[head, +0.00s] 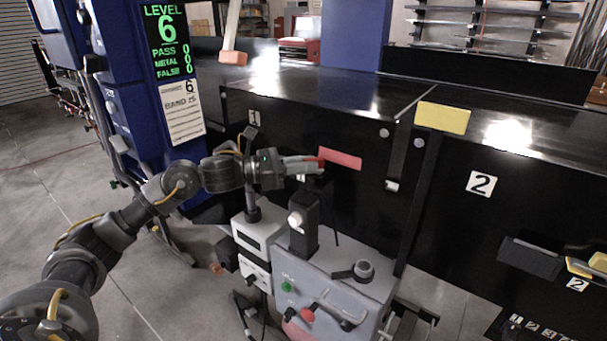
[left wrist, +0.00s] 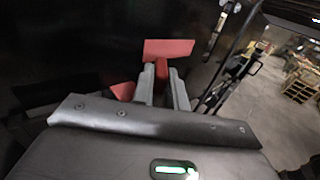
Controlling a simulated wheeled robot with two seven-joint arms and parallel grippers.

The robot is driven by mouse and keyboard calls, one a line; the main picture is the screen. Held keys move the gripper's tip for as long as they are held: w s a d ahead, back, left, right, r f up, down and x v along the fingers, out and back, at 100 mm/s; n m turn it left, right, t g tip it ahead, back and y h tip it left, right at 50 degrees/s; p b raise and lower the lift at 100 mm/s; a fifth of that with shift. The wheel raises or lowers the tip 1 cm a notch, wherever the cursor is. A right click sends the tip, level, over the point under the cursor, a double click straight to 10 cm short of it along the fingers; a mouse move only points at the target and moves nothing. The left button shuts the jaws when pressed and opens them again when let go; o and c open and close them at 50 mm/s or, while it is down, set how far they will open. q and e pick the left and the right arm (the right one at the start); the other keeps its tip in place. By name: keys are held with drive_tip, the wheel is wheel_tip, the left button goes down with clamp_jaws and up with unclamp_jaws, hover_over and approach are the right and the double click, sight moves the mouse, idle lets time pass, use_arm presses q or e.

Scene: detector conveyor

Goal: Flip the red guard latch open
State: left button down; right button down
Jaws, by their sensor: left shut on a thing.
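The red guard latch shows as a small red piece (head: 321,158) at the tips of my left gripper (head: 318,166), in front of the black panel marked 1. In the left wrist view a red stem (left wrist: 161,70) sits between the two grey fingers of my left gripper (left wrist: 161,80), which is shut on it. A flat red plate (head: 341,159) is just right of the fingertips; it also shows beyond them in the left wrist view (left wrist: 168,49). I cannot tell whether plate and stem are one piece. My right gripper is not in view.
A grey control box (head: 330,280) with knobs and a red-handled lever stands below the gripper, with a black post (head: 304,225) close under it. A blue cabinet with a LEVEL 6 display (head: 168,40) is at left. A yellow plate (head: 443,118) sits on the conveyor's edge.

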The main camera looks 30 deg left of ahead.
use_arm(q)
drive_tip(key=shift+s+d+n+t+y+b, duration=0.2)
drive_tip(key=shift+d+n+t+y+b, duration=0.2)
drive_tip(key=shift+n+t+y+b, duration=0.9)
drive_tip(key=shift+s+d+n+t+y+b, duration=0.3)
drive_tip(key=shift+n+t+y, duration=0.4)
drive_tip(key=shift+n+y, duration=1.15)
drive_tip(key=shift+s+d+n+t+y+b, duration=0.1)
drive_tip(key=shift+d+n+t+y+b, duration=0.6)
drive_tip(key=shift+y, duration=1.65)
drive_tip(key=shift+a+n+t, duration=0.25)
drive_tip(key=shift+a+t, duration=0.05)
drive_tip(key=c, duration=1.7)
unclamp_jaws()
